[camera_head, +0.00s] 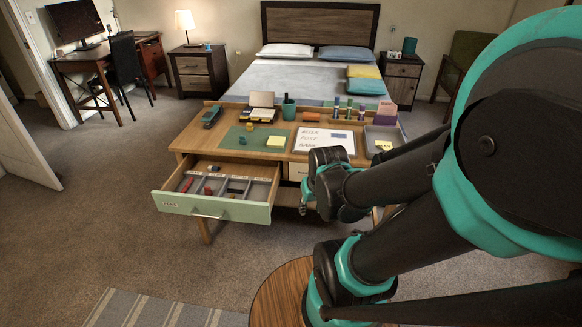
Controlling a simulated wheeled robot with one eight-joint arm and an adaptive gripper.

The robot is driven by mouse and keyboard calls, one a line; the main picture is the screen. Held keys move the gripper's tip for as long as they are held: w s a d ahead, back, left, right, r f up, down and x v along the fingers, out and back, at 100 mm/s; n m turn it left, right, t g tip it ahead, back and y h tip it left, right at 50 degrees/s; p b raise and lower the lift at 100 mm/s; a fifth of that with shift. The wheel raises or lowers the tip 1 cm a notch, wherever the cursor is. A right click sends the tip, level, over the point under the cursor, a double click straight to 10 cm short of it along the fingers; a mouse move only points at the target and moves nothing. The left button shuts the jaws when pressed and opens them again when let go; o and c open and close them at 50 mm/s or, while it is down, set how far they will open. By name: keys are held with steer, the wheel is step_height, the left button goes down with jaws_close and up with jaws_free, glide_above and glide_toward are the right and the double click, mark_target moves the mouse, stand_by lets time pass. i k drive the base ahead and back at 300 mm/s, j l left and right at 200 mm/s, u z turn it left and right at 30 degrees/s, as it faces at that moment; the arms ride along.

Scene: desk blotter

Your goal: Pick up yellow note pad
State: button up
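A small yellow note pad (276,142) lies on the right part of the green desk blotter (232,141), on top of the wooden desk. A second small yellow item (383,145) sits in the grey tray at the desk's right; I cannot tell what it is. My gripper (304,206) is in front of the desk's front edge, lower than the desk top and to the right of the open drawer. It is apart from the yellow note pad. It is small and dark here, and its fingers do not show clearly.
An open drawer (214,210) with divided compartments juts out at the desk's front left. A whiteboard with writing (325,139) lies right of the blotter. A green cup (289,109), an orange item (311,116) and a stapler-like item (212,115) stand behind.

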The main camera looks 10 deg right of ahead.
mark_target(274, 142)
steer(key=i+j+z, duration=0.15)
steer(key=j, duration=0.2)
steer(key=i+j+z, duration=0.2)
steer(key=j, duration=0.15)
steer(key=i+j+z, duration=0.15)
steer(key=j, duration=0.25)
steer(key=i+j+z, duration=0.15)
steer(key=j, duration=0.25)
